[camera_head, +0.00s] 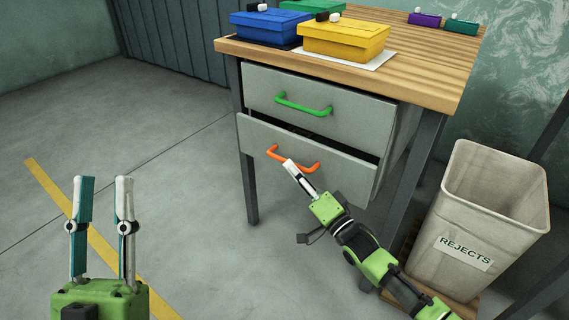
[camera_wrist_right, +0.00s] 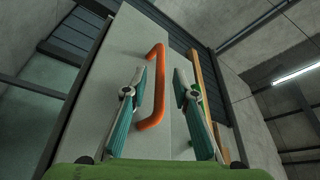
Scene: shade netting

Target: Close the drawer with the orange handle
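The drawer with the orange handle (camera_head: 341,173) is the lower grey drawer of the wooden-topped bench, and it stands out partly, with a dark gap above its front. Its orange handle (camera_head: 293,159) also shows in the right wrist view (camera_wrist_right: 155,88). My right gripper (camera_head: 289,163) is at the handle in the head view. In the wrist view its fingers are apart, with the handle seen between them; I cannot tell whether they touch it. My left gripper (camera_head: 103,180) is open and empty over the floor at the left, away from the bench.
The upper drawer with a green handle (camera_head: 303,104) looks shut. Blue, green and yellow boxes stand on the bench top (camera_head: 420,75). A beige rejects bin (camera_head: 483,215) stands right of the bench, close to my right arm. The floor (camera_head: 130,120) at left is clear.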

